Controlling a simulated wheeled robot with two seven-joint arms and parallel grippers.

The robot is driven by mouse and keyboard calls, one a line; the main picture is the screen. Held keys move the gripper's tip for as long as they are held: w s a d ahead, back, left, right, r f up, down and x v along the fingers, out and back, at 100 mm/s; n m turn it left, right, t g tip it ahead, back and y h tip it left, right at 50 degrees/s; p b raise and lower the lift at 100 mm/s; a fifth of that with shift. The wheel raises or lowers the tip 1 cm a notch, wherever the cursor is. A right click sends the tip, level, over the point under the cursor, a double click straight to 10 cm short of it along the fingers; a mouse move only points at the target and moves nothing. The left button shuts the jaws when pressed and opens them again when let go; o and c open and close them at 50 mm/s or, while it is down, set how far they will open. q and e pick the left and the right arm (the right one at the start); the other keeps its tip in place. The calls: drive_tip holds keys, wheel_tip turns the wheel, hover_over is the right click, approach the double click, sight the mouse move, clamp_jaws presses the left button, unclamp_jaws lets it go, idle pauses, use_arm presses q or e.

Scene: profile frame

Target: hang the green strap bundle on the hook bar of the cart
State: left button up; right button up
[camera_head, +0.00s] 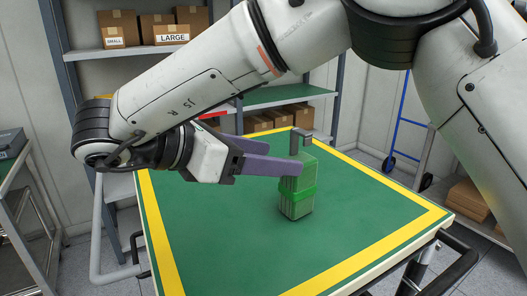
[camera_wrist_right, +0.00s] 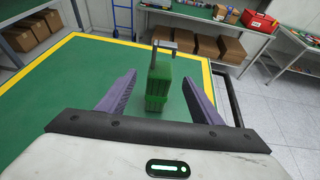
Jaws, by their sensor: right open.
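The green strap bundle (camera_head: 298,200) stands upright on the green table (camera_head: 215,240), with a grey bent metal hook (camera_head: 301,134) at its top. In the right wrist view the bundle (camera_wrist_right: 157,90) shows in the middle. My right gripper (camera_head: 292,158) is open. Its two purple fingers lie to either side of the bundle's upper part in both views, with a gap on each side in the right wrist view. The near finger hides part of the bundle in the head view. My left gripper is out of view. I cannot make out the cart's hook bar.
The tabletop has a yellow border (camera_head: 165,245) and is otherwise clear. Shelves with cardboard boxes (camera_head: 116,28) stand behind. A blue hand truck (camera_head: 392,137) stands at the back right. A red toolbox (camera_wrist_right: 258,22) sits on a far bench in the right wrist view.

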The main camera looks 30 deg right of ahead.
sight(300, 157)
drive_tip(key=p+x, duration=0.1)
drive_tip(key=x, duration=0.6)
drive_tip(key=shift+d, duration=0.25)
drive_tip(key=shift+c, duration=0.4)
drive_tip(key=c, duration=1.1)
drive_tip(key=shift+r, duration=0.35)
drive_tip(key=shift+c, duration=0.2)
drive_tip(key=shift+w+b, duration=0.1)
drive_tip(key=shift+b, duration=0.2)
drive_tip(key=shift+w+a+r+b, duration=0.1)
drive_tip(key=shift+w+r+b, duration=0.1)
drive_tip(key=shift+w, duration=0.5)
drive_tip(key=shift+w+a+r+b, duration=0.1)
drive_tip(key=shift+w+a+b, duration=0.05)
drive_tip(key=shift+w, duration=0.5)
drive_tip(key=shift+w, duration=0.1)
drive_tip(key=w+r+p, duration=0.1)
drive_tip(key=w, duration=0.5)
drive_tip(key=shift+w+a+p, duration=0.3)
drive_tip(key=shift+w+a, duration=0.1)
drive_tip(key=shift+a, duration=0.05)
